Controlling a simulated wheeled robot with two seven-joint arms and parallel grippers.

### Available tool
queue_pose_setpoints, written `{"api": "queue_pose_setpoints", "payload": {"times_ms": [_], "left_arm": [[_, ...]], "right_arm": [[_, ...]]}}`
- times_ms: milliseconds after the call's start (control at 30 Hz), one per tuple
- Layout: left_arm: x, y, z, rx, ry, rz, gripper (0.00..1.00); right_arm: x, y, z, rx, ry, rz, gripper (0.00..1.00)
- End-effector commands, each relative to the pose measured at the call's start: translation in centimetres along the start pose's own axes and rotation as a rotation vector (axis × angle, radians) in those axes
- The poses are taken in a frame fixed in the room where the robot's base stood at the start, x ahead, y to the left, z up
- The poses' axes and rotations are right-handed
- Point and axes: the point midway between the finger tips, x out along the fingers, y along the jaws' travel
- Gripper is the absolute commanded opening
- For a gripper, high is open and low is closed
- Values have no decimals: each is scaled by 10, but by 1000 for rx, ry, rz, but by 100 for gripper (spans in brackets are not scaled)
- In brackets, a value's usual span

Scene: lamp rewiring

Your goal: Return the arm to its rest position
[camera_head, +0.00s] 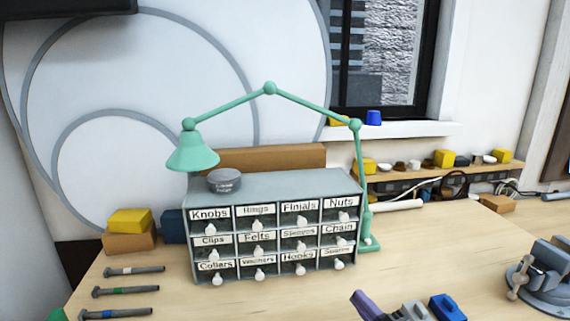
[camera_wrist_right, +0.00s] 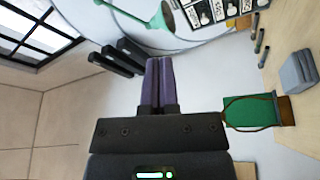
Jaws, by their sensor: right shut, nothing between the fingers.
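My right gripper (camera_head: 363,300) shows at the bottom edge of the head view as a small purple tip; the rest of that arm is out of frame. In the right wrist view its two purple fingers (camera_wrist_right: 157,65) lie together, shut and empty, touching nothing. The green desk lamp (camera_head: 270,88) stands behind and beside the labelled drawer cabinet (camera_head: 280,183), its shade (camera_head: 192,153) hanging at the cabinet's left. The lamp shade (camera_wrist_right: 160,18) also shows at the top of the wrist view. My left gripper is not in view.
Several bolt-like tools (camera_head: 125,292) lie at the table's left. A round tin (camera_head: 224,180) sits on the cabinet. A blue block (camera_head: 447,307) and a grey vise (camera_head: 545,275) are at the right. Bare wood lies between cabinet and vise.

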Motion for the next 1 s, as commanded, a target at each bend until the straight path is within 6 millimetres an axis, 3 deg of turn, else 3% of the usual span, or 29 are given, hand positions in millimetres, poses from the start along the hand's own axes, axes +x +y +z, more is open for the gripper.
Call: {"api": "queue_pose_setpoints", "payload": {"times_ms": [167, 367, 467, 600, 867, 1000], "left_arm": [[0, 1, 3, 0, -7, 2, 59], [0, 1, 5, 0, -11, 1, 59], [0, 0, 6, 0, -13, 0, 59], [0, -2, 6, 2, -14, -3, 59], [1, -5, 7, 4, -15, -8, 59], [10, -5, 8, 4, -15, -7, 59]], "right_arm": [[-27, -10, 19, 253, -318, 59, 0], [-90, -53, 33, 592, -760, -8, 0], [-128, -81, 25, 753, -968, -101, 0], [-179, -112, 0, 930, -1207, -266, 0], [-254, -143, -63, 1146, -1500, -602, 0], [-257, -195, -38, 1131, -1518, -617, 0]]}}
